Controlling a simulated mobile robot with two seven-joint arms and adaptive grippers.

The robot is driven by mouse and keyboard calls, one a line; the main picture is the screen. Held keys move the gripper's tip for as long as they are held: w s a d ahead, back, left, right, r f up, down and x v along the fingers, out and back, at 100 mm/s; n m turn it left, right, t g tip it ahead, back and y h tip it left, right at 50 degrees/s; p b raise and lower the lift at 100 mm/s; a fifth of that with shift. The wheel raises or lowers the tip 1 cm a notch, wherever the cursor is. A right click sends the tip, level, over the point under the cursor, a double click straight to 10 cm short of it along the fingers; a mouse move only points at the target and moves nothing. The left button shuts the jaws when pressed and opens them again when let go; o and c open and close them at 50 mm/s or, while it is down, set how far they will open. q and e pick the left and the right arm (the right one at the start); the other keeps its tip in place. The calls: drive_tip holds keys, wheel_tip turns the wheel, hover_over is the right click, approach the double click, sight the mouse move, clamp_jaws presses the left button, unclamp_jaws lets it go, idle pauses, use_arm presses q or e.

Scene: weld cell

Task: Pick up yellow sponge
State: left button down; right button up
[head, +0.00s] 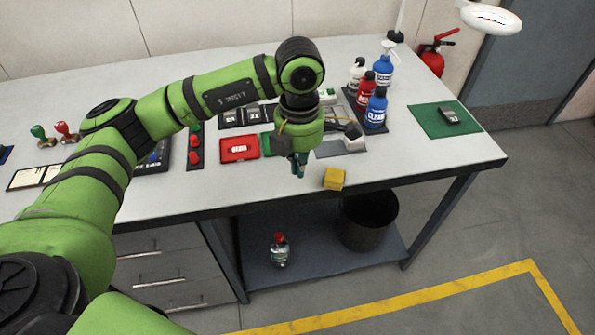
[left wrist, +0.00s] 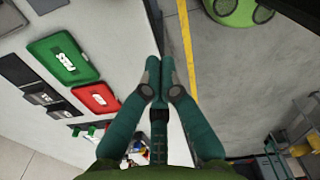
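The yellow sponge (head: 334,179) lies on the white table near its front edge in the head view. My left gripper (head: 299,170) points down just left of the sponge, apart from it in the picture. In the left wrist view its green fingers (left wrist: 160,72) come together at the tips with nothing seen between them. The sponge cannot be made out in the left wrist view. My right gripper is in neither view.
The white table (head: 420,160) has a red case (head: 239,149) left of the gripper. Blue and red bottles (head: 376,107) stand behind the sponge. A green mat (head: 430,122) with a dark device lies at right. A black bin (head: 368,220) stands on the shelf below. The front right tabletop is clear.

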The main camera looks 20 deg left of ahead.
sight(321, 189)
use_arm(q)
wheel_tip(321, 189, down, 9)
drive_tip(key=shift+r+p, duration=0.1)
drive_tip(key=shift+p, duration=1)
drive_tip(key=shift+w+d+r+p, duration=0.15)
drive_tip(key=shift+w+d+p, duration=0.5)
drive_tip(key=shift+w+d, duration=0.75)
drive_tip(key=shift+w, duration=0.15)
drive_tip(key=shift+s, duration=0.1)
drive_tip(key=shift+w+d+f+b, duration=0.3)
drive_tip(key=shift+w+d+b, duration=0.2)
drive_tip(key=shift+b, duration=0.55)
drive_tip(key=shift+w+r, duration=0.1)
drive_tip(key=shift+w, duration=0.05)
drive_tip(key=shift+r, duration=0.1)
